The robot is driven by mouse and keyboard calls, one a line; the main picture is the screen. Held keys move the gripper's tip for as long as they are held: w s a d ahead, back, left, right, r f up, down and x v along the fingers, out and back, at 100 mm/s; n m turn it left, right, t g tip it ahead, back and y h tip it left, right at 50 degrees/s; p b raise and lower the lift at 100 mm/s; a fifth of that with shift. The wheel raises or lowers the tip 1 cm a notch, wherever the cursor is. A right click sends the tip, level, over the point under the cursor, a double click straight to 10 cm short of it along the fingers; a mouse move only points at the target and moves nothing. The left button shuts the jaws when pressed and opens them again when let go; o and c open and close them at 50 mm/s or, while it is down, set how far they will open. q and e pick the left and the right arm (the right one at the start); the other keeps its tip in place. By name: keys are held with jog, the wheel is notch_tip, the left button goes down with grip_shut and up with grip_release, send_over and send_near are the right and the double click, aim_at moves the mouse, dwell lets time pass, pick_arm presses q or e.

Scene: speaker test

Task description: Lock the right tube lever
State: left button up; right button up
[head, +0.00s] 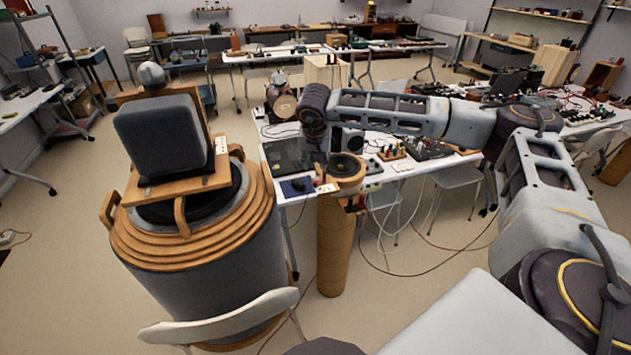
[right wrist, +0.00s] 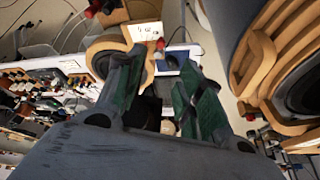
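A slim wooden tube (head: 335,245) stands upright in front of the near table, with a wider ring-shaped top (head: 347,168) and a small white label on its left side. In the right wrist view its wooden rim (right wrist: 108,48) and white label (right wrist: 146,32) show beyond the fingers. I cannot make out the lever clearly. My right gripper (head: 324,160) points down at the left side of the tube top. In the right wrist view the gripper's dark green fingers (right wrist: 160,80) are apart, with nothing visibly held between them. My left gripper is not in view.
A large grey and wooden cylinder (head: 200,265) with a padded block (head: 162,138) on top stands close on the left. The table (head: 292,205) behind the tube carries electronics. A white chair (head: 222,318) is in front. Cables lie on the floor at right.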

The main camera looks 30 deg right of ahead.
aim_at(316, 182)
jog(key=shift+n, duration=0.5)
jog(key=shift+f, duration=0.15)
jog(key=shift+p+x, duration=1.25)
jog(key=shift+x, duration=5.55)
jog(key=shift+c, duration=0.5)
grip_shut()
